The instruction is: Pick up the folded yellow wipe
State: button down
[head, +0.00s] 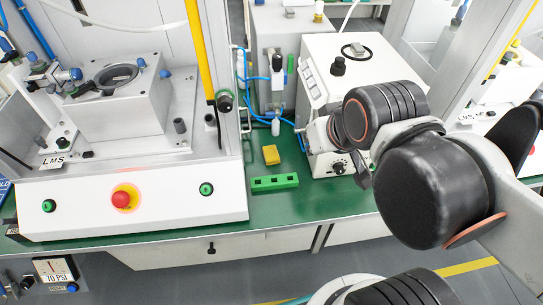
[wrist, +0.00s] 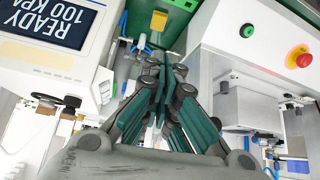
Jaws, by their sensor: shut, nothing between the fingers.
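The folded yellow wipe (head: 270,155) lies on the green bench top between the white press on the left and the white box unit on the right. It also shows at the top of the wrist view (wrist: 159,20), beyond my fingertips and apart from them. My gripper (wrist: 165,65) is shut and empty, its green-padded fingers together. In the head view my arm comes in from the right, and the fingers cannot be made out clearly there.
A green block with holes (head: 275,183) lies just in front of the wipe. A small white bottle (head: 275,126) and blue tubing stand behind it. The press with its red button (head: 125,198) is left, the box unit (head: 350,75) right. Green bench (head: 330,202) is clear in front.

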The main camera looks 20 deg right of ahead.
aim_at(270, 154)
jog(key=i+j+z, duration=0.15)
jog(key=z, duration=0.25)
jog(key=i+j+z, duration=0.1)
jog(key=j+z, duration=0.3)
jog(key=l, duration=0.1)
